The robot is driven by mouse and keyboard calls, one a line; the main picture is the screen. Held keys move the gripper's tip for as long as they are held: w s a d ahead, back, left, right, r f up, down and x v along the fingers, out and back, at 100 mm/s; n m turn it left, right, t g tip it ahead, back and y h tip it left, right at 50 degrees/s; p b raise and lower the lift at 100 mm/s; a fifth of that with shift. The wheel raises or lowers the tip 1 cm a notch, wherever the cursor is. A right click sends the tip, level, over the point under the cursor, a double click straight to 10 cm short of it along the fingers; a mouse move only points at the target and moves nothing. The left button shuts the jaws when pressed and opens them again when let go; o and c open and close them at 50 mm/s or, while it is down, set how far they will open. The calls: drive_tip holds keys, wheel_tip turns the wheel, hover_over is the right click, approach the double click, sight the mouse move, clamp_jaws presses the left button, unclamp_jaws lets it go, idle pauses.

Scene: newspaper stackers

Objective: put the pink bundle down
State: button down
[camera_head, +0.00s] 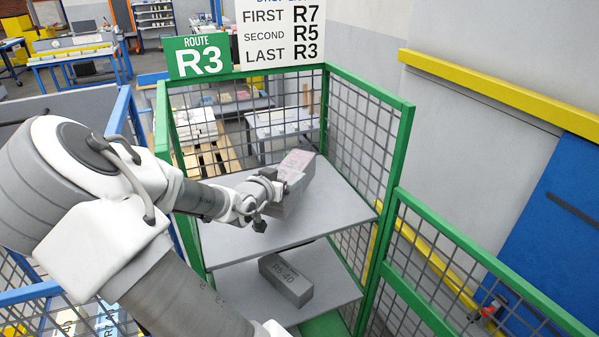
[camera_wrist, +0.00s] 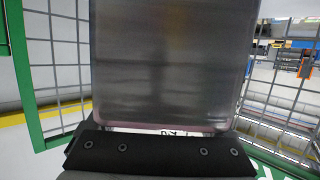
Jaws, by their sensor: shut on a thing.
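The pink bundle (camera_head: 297,162) is at the upper shelf (camera_head: 318,220) of the green R3 stacker, with a pinkish top and grey sides. My gripper (camera_head: 277,187) is shut on its near left end. The bundle sits over the back part of this shelf; I cannot tell whether it touches it. In the wrist view the bundle (camera_wrist: 172,65) fills the middle as a blurred grey face with a pinkish lower edge. The dark bar of my gripper (camera_wrist: 155,150) lies below it, and the fingertips are hidden.
A grey bundle marked R5 40 (camera_head: 286,280) lies on the lower shelf (camera_head: 235,287). Green posts and wire mesh (camera_head: 362,140) close the stacker's sides and back. The sign (camera_head: 281,32) reads first R7, second R5, last R3. The upper shelf's front and right are bare.

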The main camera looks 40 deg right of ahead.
drive_tip(key=shift+w+a+f, duration=0.3)
drive_tip(key=shift+w+f, duration=0.1)
drive_tip(key=shift+w, duration=0.25)
drive_tip(key=shift+w+a+f, duration=0.25)
drive_tip(key=shift+w+f, duration=0.1)
drive_tip(key=shift+w, duration=0.25)
drive_tip(key=shift+f, duration=2)
drive_tip(key=shift+f+b, duration=0.1)
drive_tip(key=shift+b, duration=0.2)
unclamp_jaws()
drive_tip(key=shift+f, duration=0.15)
drive_tip(key=shift+a, duration=0.1)
drive_tip(key=shift+s+a+r, duration=0.1)
drive_tip(key=shift+a+r, duration=0.05)
drive_tip(key=shift+r, duration=0.1)
drive_tip(key=p+v, duration=0.2)
drive_tip(key=v, duration=0.9)
drive_tip(key=shift+s+a, duration=0.2)
drive_tip(key=shift+s, duration=0.05)
